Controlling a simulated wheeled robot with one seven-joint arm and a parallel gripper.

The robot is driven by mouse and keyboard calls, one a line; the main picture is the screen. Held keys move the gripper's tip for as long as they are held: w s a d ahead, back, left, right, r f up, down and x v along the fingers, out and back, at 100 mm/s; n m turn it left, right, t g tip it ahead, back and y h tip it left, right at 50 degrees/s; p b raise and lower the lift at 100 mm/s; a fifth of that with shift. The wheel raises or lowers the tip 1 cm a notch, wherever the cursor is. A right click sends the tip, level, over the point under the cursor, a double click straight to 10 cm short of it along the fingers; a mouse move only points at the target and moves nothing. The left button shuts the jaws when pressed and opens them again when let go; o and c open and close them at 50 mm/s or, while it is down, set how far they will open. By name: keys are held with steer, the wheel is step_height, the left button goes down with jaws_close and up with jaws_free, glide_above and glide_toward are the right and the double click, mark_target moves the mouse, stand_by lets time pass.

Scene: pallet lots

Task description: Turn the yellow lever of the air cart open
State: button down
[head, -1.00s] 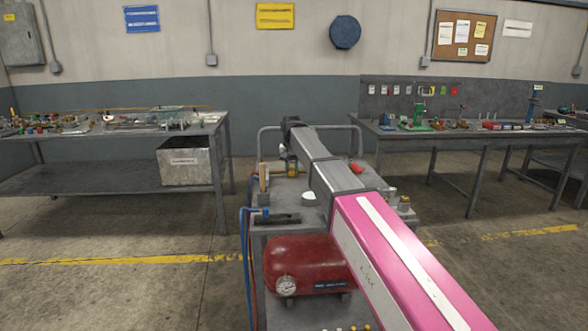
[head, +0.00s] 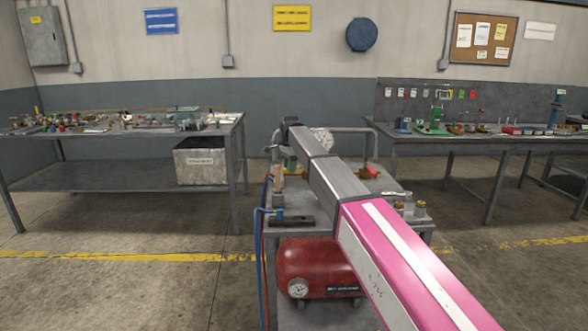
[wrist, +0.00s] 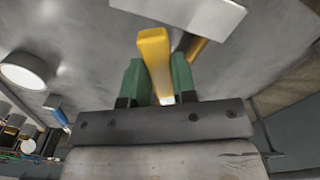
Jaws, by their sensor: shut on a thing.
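The yellow lever (wrist: 155,55) stands between the green fingers of my gripper (wrist: 160,80) in the wrist view. The fingers are shut on it from both sides. In the head view my gripper (head: 291,165) is small, at the far end of my arm over the back left of the air cart. The air cart (head: 296,233) is a grey metal cart with a red tank (head: 314,266) and gauge on its lower shelf. My arm hides much of its top, and I cannot make out the lever there.
Blue and red hoses (head: 263,250) hang down the cart's left side. A bench (head: 90,170) with a metal bin (head: 202,162) stands at the left, and another cluttered bench (head: 480,147) at the right. The floor beside the cart is clear.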

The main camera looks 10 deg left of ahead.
steer(key=w+m, duration=0.1)
steer(key=w+a+m, duration=0.1)
steer(key=m, duration=0.1)
steer(key=shift+w+a, duration=0.2)
steer(key=shift+a, duration=0.1)
steer(key=shift+w+a+m, duration=0.15)
steer(key=shift+w+m, duration=0.25)
steer(key=shift+m, duration=0.35)
steer(key=shift+w+a+m, duration=0.15)
steer(key=shift+w+m, duration=0.25)
steer(key=shift+m, duration=0.35)
steer(key=c, duration=0.9)
jaws_free()
steer(key=shift+r, duration=0.15)
step_height(320, 180, up, 11)
steer(key=shift+f, duration=0.2)
